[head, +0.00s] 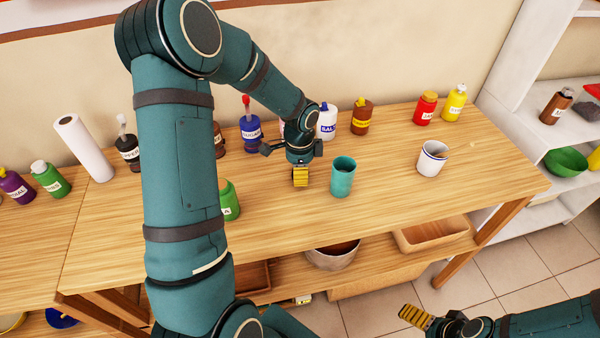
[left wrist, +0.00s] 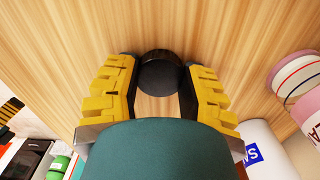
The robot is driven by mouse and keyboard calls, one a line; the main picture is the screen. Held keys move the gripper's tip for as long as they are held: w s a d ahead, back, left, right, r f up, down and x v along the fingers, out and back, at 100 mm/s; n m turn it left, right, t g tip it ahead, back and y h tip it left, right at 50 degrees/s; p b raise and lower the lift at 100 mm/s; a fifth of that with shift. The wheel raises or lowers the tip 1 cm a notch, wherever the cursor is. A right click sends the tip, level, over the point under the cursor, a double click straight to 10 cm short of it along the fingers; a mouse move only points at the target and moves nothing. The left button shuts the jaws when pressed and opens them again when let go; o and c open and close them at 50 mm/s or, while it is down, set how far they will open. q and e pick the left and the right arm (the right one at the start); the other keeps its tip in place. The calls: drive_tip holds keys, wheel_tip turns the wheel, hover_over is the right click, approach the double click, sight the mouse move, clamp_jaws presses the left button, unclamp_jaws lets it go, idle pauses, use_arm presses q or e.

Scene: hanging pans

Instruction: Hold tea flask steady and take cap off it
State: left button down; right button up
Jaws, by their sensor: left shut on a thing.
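A green bottle (head: 230,200) stands upright on the wooden table. Its label is mostly hidden behind my left arm, with a letter like "A" showing. The arm also covers part of its top, so I cannot tell whether a cap is on it. My left gripper (head: 300,178) is right of this bottle, over the table and apart from it. In the left wrist view its yellow fingers (left wrist: 158,90) are shut on a dark round cap (left wrist: 159,72), with bare wood beyond. My right gripper (head: 416,316) is low at the right, in front of the table; its opening cannot be told.
A teal cup (head: 343,178) stands just right of my left gripper. A white mug (head: 432,158) is farther right. Several labelled bottles line the back, including blue (head: 250,132) and brown (head: 361,117) ones. The table between cup and mug is clear.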

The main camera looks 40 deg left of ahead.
use_arm(q)
drive_tip(key=shift+f, duration=0.15)
drive_tip(key=c, duration=0.5)
unclamp_jaws()
drive_tip(key=shift+c, duration=0.2)
wheel_tip(320, 180, up, 12)
drive_tip(key=p, duration=0.2)
drive_tip(key=shift+r+p, duration=0.2)
drive_tip(key=shift+p, duration=0.2)
